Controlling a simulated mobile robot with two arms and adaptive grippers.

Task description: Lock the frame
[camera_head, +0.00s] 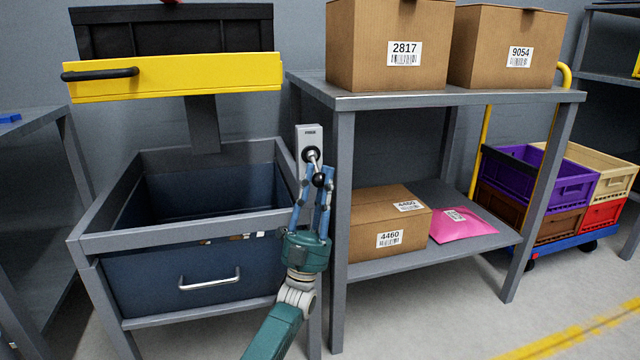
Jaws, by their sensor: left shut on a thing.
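A pale lock plate (312,133) with a small dark label is fixed between the grey bin stand and the shelf table. A lever with a dark round pivot and a black ball knob (318,181) hangs down from it. My left gripper (318,183) comes up from below, with its blue fingers shut around the knob and partly covering the lever. A yellow frame (180,76) with a black handle (100,74) stands raised above the open bin, with a black slatted crate behind it. My right gripper is not in view.
The grey bin stand (88,247) has an open top and a metal handle. The shelf table (440,98) holds cardboard boxes and a pink parcel (463,225). A cart with stacked crates (553,187) stands at right. Floor in front of the table is clear.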

